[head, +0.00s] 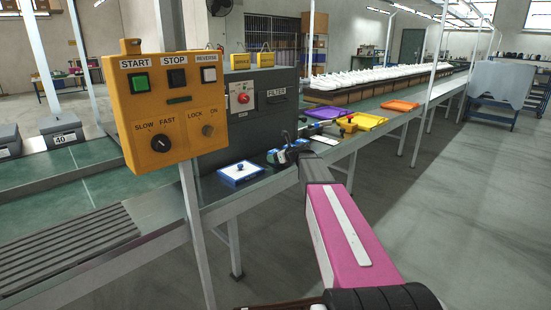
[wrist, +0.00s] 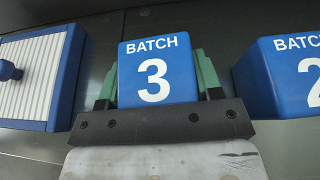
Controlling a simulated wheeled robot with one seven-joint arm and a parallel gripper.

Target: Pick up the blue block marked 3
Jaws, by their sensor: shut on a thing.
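The blue block marked 3 (wrist: 157,72) is in the middle of the wrist view, with "BATCH" and "3" in white on its face. My gripper (wrist: 157,84) is shut on it, with one green finger at each side. A second blue block marked 2 (wrist: 290,75) stands apart to the right, cut off by the picture edge. In the head view my gripper (head: 284,155) is over the grey bench by the filter box. There the held block is hard to make out behind the gripper and arm.
A white ribbed, blue-edged panel with a blue knob (head: 240,172) lies left of my gripper. A yellow control box (head: 170,110) on a post stands further left. The dark filter box (head: 270,105) is behind. Yellow (head: 365,121) and orange (head: 399,106) trays lie beyond. The right floor is clear.

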